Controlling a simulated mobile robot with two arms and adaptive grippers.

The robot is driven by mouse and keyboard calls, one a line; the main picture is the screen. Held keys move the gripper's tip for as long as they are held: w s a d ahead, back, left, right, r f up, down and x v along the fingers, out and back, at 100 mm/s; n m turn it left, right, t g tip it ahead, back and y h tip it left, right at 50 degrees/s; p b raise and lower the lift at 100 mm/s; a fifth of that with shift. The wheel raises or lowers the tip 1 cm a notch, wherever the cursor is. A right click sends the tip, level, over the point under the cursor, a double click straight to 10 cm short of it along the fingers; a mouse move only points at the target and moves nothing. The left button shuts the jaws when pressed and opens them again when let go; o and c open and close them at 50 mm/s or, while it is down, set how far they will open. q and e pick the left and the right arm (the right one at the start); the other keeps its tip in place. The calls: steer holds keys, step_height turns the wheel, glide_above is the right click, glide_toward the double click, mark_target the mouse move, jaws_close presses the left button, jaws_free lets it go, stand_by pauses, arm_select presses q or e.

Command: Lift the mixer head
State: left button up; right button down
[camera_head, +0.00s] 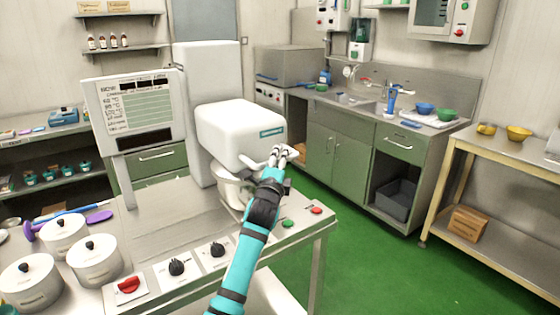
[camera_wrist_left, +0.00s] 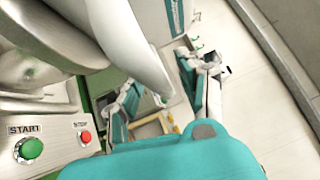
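The white mixer head (camera_head: 240,130) sits lowered over a bowl (camera_head: 232,188) on the kettle machine, with a pale handle-like lip (camera_head: 262,158) at its front. My left gripper (camera_head: 282,154) is at the front right of the head, right by this lip. In the left wrist view the white lip (camera_wrist_left: 135,55) reaches down towards the space between my two spread fingers (camera_wrist_left: 165,95). The fingers stand apart; whether either touches the lip I cannot tell. My right gripper is not in view.
A green start button (camera_head: 288,223) and a red stop button (camera_head: 316,211) are on the machine's front panel below my arm. Lidded white pots (camera_head: 95,262) stand at the left. A sign panel (camera_head: 135,112) rises behind. Green floor (camera_head: 390,270) is clear at the right.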

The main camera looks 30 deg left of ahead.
arm_select(q)
jaws_close()
steer(key=shift+f, duration=0.1)
stand_by(0.3)
step_height(320, 180, up, 17)
steer(key=p, duration=1.3)
steer(key=shift+p, duration=0.4)
steer(key=shift+f, duration=0.2)
